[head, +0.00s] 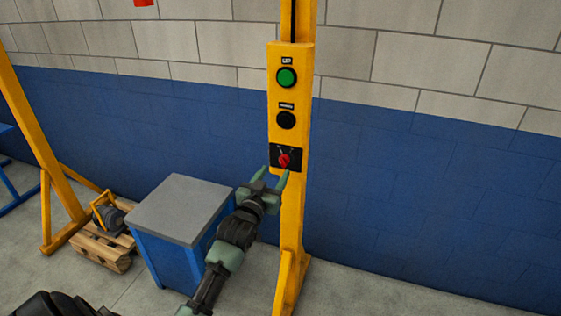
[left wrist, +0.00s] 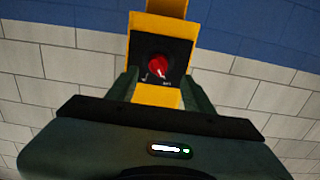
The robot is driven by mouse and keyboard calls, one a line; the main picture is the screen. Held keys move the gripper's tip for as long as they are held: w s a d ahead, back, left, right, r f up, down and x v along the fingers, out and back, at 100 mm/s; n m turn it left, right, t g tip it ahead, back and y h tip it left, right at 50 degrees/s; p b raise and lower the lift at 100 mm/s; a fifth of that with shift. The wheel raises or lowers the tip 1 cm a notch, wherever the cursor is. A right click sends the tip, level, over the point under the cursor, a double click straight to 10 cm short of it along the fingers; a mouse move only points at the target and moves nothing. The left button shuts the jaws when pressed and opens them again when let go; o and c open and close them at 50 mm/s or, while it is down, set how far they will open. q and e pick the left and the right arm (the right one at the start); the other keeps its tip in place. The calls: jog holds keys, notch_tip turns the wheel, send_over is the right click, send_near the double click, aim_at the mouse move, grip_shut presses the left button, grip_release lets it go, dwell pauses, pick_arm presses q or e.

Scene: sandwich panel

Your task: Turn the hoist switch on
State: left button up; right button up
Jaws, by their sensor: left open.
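The hoist switch is a red rotary knob (head: 284,160) on a black plate, low on the yellow control panel (head: 273,100) of a yellow post. In the left wrist view the red knob (left wrist: 159,67) sits ahead of the gripper, between the two fingers, with dial marks below it. My left gripper (head: 273,176) is open and empty, just below and in front of the knob, its green fingers apart. I see no contact with the knob. My right gripper is not in view.
Above the switch are a green button (head: 287,77) and a black button (head: 286,120). A blue cabinet with a grey top (head: 178,209) stands left of the post. A pallet (head: 104,247) with a motor-like unit lies farther left. The wall right of the post is clear.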

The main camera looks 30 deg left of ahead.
aim_at(282, 164)
pick_arm(q)
jog(key=p+x, duration=0.1)
jog(key=x, duration=0.4)
jog(key=shift+w+d, duration=0.15)
jog(key=shift+w, duration=0.45)
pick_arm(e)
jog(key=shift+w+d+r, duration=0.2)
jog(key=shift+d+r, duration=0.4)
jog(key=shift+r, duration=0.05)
pick_arm(q)
grip_shut()
